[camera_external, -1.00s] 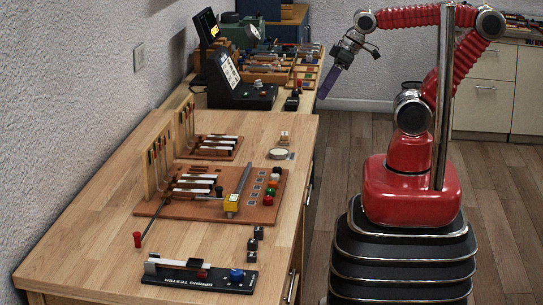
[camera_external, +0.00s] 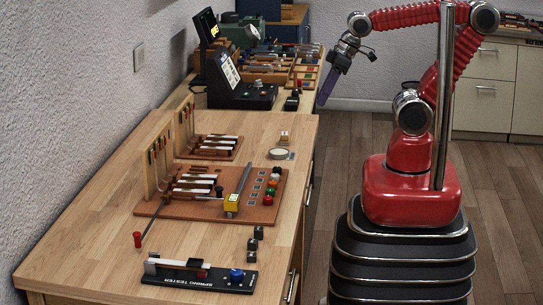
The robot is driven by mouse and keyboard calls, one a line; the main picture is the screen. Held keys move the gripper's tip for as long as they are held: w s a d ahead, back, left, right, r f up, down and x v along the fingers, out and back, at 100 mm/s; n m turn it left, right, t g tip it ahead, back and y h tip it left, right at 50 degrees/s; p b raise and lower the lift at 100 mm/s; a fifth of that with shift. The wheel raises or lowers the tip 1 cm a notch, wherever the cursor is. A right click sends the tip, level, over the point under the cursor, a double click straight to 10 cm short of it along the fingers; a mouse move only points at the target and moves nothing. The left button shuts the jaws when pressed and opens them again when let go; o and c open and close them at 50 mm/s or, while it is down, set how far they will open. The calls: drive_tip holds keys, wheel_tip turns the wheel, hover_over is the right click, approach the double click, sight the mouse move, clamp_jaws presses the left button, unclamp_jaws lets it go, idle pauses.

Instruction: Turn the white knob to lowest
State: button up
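My gripper (camera_external: 328,88), with long purple fingers, hangs in the air beyond the right edge of the far bench, pointing down. The fingers look like one narrow shape from here, so whether they are open or shut cannot be made out. I cannot pick out the white knob with certainty. A black device with a tilted display (camera_external: 240,82) stands on the far bench, left of my gripper, with small controls on its front too small to read. A column of coloured knobs (camera_external: 269,191) runs along the right side of a brown board. My gripper touches none of these.
The brown board (camera_external: 180,212) carries key levers and a yellow block (camera_external: 231,203). A pale round disc (camera_external: 279,153) sits behind it.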

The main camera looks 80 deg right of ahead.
drive_tip(key=w+a+f+n+g, duration=0.2)
drive_tip(key=w+a, duration=0.3)
drive_tip(key=a, duration=0.3)
drive_tip(key=m+g, duration=0.3)
drive_tip(key=m, duration=0.4)
hover_over(275, 175)
drive_tip(key=shift+d, duration=0.1)
drive_tip(key=shift+f, duration=0.15)
wheel_tip(275, 175, down, 14)
drive_tip(key=shift+r, duration=0.15)
drive_tip(key=shift+c, duration=0.5)
clamp_jaws()
